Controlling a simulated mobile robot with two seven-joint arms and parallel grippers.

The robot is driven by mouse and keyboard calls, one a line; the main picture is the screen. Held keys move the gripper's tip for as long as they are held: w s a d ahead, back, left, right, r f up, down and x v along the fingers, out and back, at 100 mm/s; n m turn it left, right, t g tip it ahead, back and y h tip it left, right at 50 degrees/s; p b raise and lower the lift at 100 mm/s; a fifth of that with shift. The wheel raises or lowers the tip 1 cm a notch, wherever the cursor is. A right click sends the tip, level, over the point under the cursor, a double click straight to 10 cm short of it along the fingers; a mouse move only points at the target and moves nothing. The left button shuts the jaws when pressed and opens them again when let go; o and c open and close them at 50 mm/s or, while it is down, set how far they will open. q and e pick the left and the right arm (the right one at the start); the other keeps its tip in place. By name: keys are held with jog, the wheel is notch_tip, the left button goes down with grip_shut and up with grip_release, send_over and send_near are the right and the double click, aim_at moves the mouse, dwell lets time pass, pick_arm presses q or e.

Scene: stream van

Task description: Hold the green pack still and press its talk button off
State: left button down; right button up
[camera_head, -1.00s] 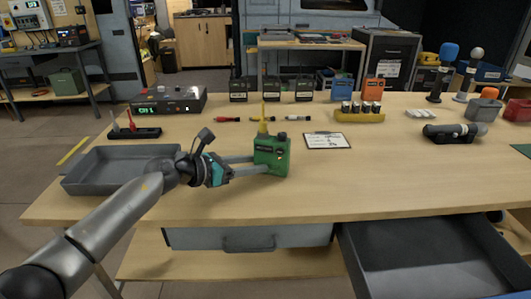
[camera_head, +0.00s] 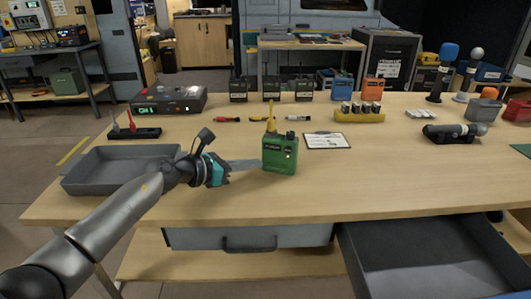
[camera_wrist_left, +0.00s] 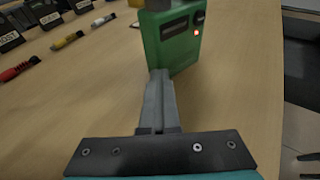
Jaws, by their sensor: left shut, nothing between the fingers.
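The green pack (camera_head: 280,157) stands upright on the table, with a yellow antenna on top and a dark label on its front. In the left wrist view the pack (camera_wrist_left: 178,48) shows a lit red spot beside its label. I cannot tell which part is the talk button. My left gripper (camera_head: 258,164) is shut and empty, with its fingertips at the pack's left side in the head view. In the left wrist view the closed fingers (camera_wrist_left: 160,76) reach the pack's lower edge; I cannot tell whether they touch it. My right gripper is not in view.
A grey tray (camera_head: 80,184) lies at the left under my left arm. A clipboard (camera_head: 327,141) lies right of the pack. An open drawer (camera_head: 420,250) juts out at front right. The table front is clear.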

pick_arm(q)
jog(key=c, duration=1.6)
grip_release()
grip_release()
